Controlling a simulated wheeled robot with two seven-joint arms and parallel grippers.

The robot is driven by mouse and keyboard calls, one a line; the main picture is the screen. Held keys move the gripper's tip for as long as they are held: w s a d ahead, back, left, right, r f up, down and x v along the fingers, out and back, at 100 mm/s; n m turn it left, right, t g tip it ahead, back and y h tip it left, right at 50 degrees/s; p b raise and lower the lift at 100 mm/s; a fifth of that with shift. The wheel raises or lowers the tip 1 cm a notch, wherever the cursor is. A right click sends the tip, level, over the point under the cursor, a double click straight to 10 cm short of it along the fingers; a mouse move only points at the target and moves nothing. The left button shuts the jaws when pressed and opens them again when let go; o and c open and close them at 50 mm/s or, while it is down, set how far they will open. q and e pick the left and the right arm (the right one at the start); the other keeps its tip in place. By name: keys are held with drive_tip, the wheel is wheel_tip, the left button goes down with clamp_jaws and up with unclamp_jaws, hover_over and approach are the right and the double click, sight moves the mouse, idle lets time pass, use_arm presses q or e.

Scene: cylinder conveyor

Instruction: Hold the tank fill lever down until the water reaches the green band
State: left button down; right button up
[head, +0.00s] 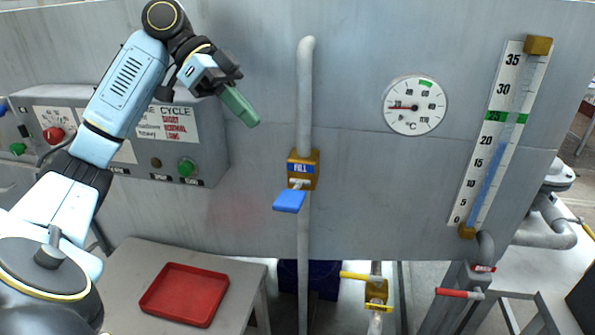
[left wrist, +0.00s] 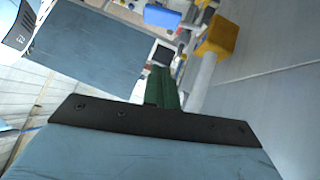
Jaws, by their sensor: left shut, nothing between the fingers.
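The blue fill lever (head: 289,201) sticks out from the yellow FILL valve box (head: 304,170) on the grey vertical pipe; its blue paddle also shows in the left wrist view (left wrist: 162,15). My left gripper (head: 240,107), with green fingers, is shut and empty, above and left of the lever and apart from it. The level gauge (head: 487,180) at the right has a blue water column whose top is near 20, below the green band (head: 506,117) at about 25. My right gripper is not in view.
A grey control box (head: 215,140) with red and green buttons is on the tank wall below my left forearm. A round temperature dial (head: 414,105) is right of the pipe. A red tray (head: 184,294) lies on a grey table at lower left. Yellow- and red-handled valves are at lower right.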

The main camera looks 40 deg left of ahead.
use_arm(q)
hover_over(294, 199)
drive_tip(key=a, duration=0.3)
wheel_tip(294, 199, down, 7)
drive_tip(key=shift+d, duration=0.15)
drive_tip(key=shift+s+f+b, duration=0.25)
drive_tip(key=shift+f+b, duration=0.15)
drive_tip(key=shift+f, duration=0.7)
drive_tip(key=shift+s+f, duration=0.1)
drive_tip(key=shift+f, duration=0.55)
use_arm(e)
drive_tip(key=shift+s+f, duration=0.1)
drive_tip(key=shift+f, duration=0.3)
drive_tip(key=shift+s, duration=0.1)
